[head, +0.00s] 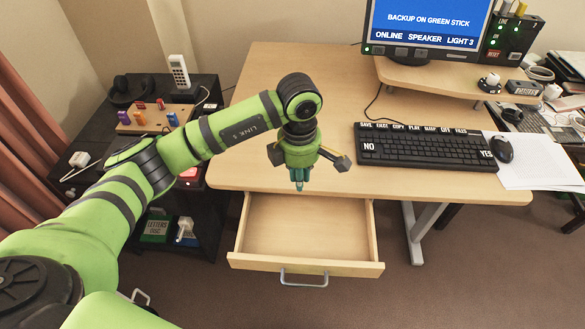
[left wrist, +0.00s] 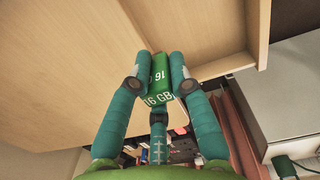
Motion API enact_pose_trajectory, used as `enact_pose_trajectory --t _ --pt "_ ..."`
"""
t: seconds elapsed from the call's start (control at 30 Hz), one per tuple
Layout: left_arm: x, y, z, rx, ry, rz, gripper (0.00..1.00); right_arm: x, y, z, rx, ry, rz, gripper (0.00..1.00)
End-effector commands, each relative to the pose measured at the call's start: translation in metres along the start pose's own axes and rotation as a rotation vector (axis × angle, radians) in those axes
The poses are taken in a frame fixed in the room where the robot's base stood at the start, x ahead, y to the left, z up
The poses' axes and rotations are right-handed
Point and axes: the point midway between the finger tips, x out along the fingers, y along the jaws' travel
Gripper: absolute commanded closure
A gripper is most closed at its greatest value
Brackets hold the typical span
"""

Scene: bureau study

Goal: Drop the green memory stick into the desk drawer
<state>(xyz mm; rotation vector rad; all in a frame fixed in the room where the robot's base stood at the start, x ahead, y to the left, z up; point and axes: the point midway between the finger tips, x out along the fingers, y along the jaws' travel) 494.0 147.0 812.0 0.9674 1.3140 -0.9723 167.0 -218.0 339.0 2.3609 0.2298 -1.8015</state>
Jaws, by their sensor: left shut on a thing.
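The green memory stick (left wrist: 158,82), marked "16 GB", is between the two teal fingers of my left gripper (left wrist: 157,86) in the left wrist view. The left gripper (head: 299,186) also shows in the head view, pointing down at the desk's front edge, over the back part of the drawer in the picture. I cannot make out the stick itself there. The desk drawer (head: 335,262) is pulled open below the desktop, and its visible inside looks empty. My right gripper is in neither view.
The pale wooden desk (head: 260,100) holds a black keyboard (head: 425,147), a mouse (head: 501,148), papers (head: 540,170) and a monitor (head: 425,22). A black shelf unit (head: 205,215) with small items stands left of the drawer. The desktop left of the keyboard is mostly clear.

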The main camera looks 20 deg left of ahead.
Motion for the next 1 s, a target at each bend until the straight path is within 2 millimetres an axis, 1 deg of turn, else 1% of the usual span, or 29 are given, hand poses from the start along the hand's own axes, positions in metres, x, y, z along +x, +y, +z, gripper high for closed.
enact_pose_trajectory --t 0.03,0.3,0.4,0.5,0.6,0.7,0.87,1.0 --pt "-0.003 0.0 0.003 -0.121 0.0 -0.007 1.0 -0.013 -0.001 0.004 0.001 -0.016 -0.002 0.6" --pt "0.014 0.004 0.009 -0.829 0.01 -0.009 1.0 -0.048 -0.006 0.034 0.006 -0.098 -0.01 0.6" --pt "0.022 0.002 0.009 -1.065 0.017 -0.008 1.0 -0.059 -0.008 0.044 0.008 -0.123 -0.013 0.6" --pt "0.029 0.001 0.008 -1.262 0.022 -0.004 1.0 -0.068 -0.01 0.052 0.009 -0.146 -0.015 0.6" --pt "0.034 -0.001 0.007 -1.403 0.027 0.0 1.0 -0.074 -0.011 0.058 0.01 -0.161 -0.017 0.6" --pt "0.038 -0.002 0.006 -1.493 0.03 0.004 1.0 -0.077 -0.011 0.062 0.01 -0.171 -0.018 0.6" --pt "0.046 -0.003 0.005 -1.539 0.032 0.005 1.0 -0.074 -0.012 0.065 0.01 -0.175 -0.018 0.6" --pt "0.057 -0.003 0.005 -1.539 0.031 0.005 1.0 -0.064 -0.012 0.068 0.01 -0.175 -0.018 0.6"
